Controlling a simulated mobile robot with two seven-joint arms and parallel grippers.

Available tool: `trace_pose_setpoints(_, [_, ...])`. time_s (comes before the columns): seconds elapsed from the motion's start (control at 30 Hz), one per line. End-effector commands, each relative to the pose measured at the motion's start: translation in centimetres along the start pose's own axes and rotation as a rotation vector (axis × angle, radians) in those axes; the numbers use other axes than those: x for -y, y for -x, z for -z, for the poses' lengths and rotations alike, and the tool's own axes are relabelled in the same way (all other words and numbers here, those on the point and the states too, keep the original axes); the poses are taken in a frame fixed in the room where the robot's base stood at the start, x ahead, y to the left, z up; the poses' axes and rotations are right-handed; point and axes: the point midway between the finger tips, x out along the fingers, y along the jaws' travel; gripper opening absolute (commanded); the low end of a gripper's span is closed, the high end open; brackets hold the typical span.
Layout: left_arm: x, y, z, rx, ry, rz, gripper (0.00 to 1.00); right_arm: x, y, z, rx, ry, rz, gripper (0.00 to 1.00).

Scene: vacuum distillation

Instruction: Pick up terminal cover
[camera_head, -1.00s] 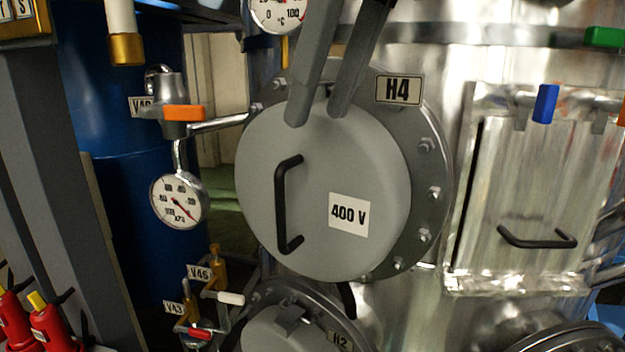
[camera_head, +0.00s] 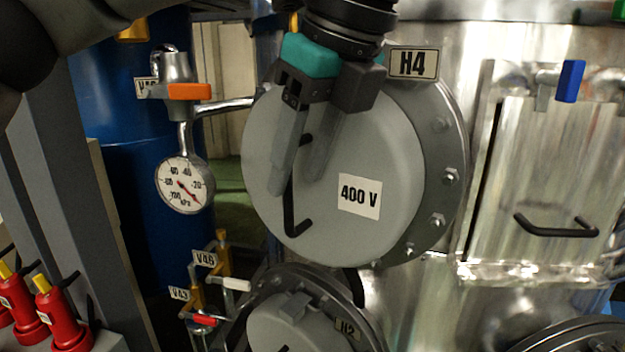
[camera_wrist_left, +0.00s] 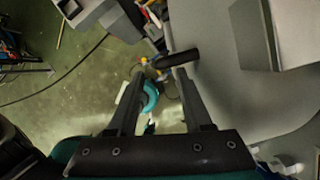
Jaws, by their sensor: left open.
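The terminal cover (camera_head: 395,165) is a round, light-grey disc with a "400 V" label and a black bar handle (camera_head: 294,222). It sits on the dark bolted flange under the H4 plate. My left gripper (camera_head: 297,183) comes down from above, open, its two grey fingers over the cover's left half. They hide the upper part of the handle. In the left wrist view, the open fingers (camera_wrist_left: 160,78) point towards the handle (camera_wrist_left: 178,58), which lies just past their tips. The grey cover face (camera_wrist_left: 215,85) is on the right. The jaws look empty.
A pressure gauge (camera_head: 185,184) and an orange-handled valve (camera_head: 188,91) stand left of the cover. A second round cover marked H2 (camera_head: 285,325) is below. A metal panel with a black handle (camera_head: 556,228) is at right. Red bottle-like objects (camera_head: 62,315) stand at lower left.

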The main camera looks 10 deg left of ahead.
Motion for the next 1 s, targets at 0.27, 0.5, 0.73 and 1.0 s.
trace_pose_setpoints(0.27, [0.0, -3.5, -0.7, -0.001, 0.0, -0.002, 0.5, 0.0, 0.9, 0.0, 0.001, 0.0, 0.0, 0.5])
trace_pose_setpoints(0.5, [0.0, -4.2, -0.6, -0.001, 0.001, 0.0, 0.5, 0.0, 0.9, -0.1, 0.002, 0.0, 0.0, 0.5])
trace_pose_setpoints(0.73, [0.0, -4.2, -0.6, -0.001, 0.0, -0.001, 0.32, 0.0, 0.9, -0.3, 0.006, 0.0, 0.001, 0.5])
trace_pose_setpoints(1.0, [0.0, -4.1, -0.6, -0.001, 0.0, -0.001, 0.01, 0.0, 0.9, -0.3, 0.008, 0.0, 0.001, 0.5])
